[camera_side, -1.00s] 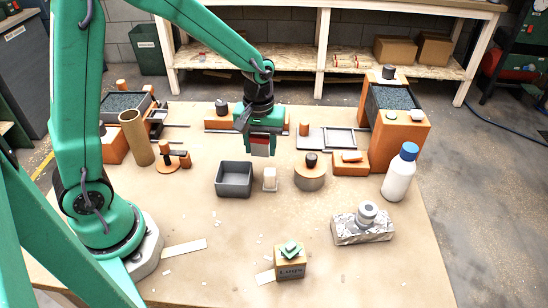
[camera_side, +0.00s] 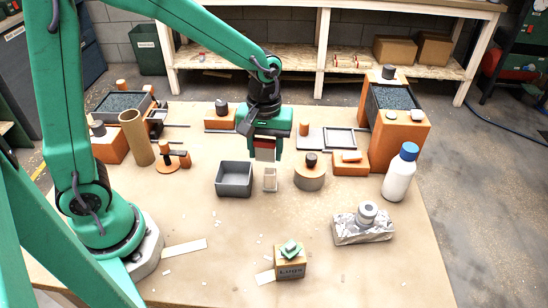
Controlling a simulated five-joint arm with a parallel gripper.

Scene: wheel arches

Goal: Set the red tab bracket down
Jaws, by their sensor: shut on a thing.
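My gripper (camera_side: 265,153) hangs over the middle of the table, pointing down. It is shut on the red tab bracket (camera_side: 264,142), of which only a dark red strip shows between the green jaw parts. The pale grey-pink piece just below that strip is too small to tell as jaw or bracket. A small beige holder (camera_side: 270,181) stands on the table just below and slightly right of the jaws. I cannot tell whether the bracket touches anything below it.
A dark grey open bin (camera_side: 234,193) stands left of the beige holder. A round tan block with a dark knob (camera_side: 310,178) stands to its right. Farther right are an orange block (camera_side: 350,168) and a white bottle with a blue cap (camera_side: 398,178).

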